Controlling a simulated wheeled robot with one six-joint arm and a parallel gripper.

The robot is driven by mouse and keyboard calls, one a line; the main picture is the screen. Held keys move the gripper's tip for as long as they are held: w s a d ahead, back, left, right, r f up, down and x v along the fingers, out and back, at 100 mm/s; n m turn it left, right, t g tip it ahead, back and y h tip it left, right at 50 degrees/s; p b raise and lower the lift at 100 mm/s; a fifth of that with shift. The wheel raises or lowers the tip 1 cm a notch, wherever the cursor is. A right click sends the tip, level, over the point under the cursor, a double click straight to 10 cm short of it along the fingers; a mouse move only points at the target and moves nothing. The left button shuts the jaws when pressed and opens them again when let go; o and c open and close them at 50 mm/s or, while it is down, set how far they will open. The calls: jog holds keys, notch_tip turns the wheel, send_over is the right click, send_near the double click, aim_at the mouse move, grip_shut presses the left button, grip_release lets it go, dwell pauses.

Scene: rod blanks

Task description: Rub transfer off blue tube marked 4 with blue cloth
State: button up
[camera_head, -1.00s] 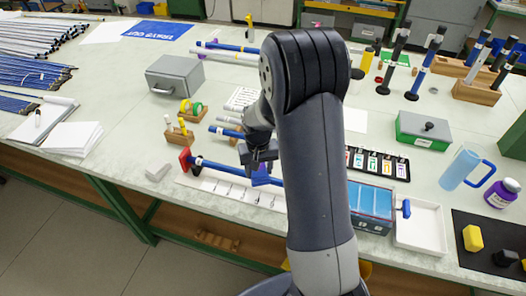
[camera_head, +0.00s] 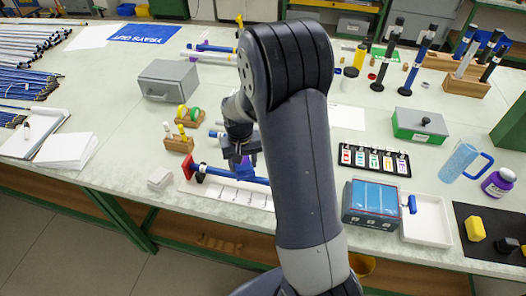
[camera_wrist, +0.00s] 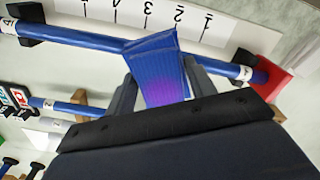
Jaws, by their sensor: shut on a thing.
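A blue tube (camera_head: 225,174) lies along the front of the bench, its left end at a red stop (camera_head: 199,172). In the wrist view the tube (camera_wrist: 75,37) has a white label near the red stop (camera_wrist: 270,82); I cannot read its mark clearly. My gripper (camera_head: 239,156) is shut on a folded blue cloth (camera_wrist: 158,75) with a purple stain. The cloth lies across the tube in the wrist view and seems to touch it; the contact is hidden. The cloth also shows as a purple-blue patch below my gripper in the head view.
A numbered white strip (camera_wrist: 130,14) lies along the tube. A second blue tube (camera_wrist: 65,106) is parallel to it. A tape holder (camera_head: 180,143), grey box (camera_head: 168,80), card rack (camera_head: 375,160), blue-topped box (camera_head: 372,200) and white tray (camera_head: 427,222) stand around.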

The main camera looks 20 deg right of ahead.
jog(key=shift+w+a+r+p, duration=0.15)
jog(key=shift+r+p, duration=0.35)
jog(key=shift+r, duration=0.45)
jog(key=shift+r+p, duration=1)
jog(key=shift+r, duration=0.55)
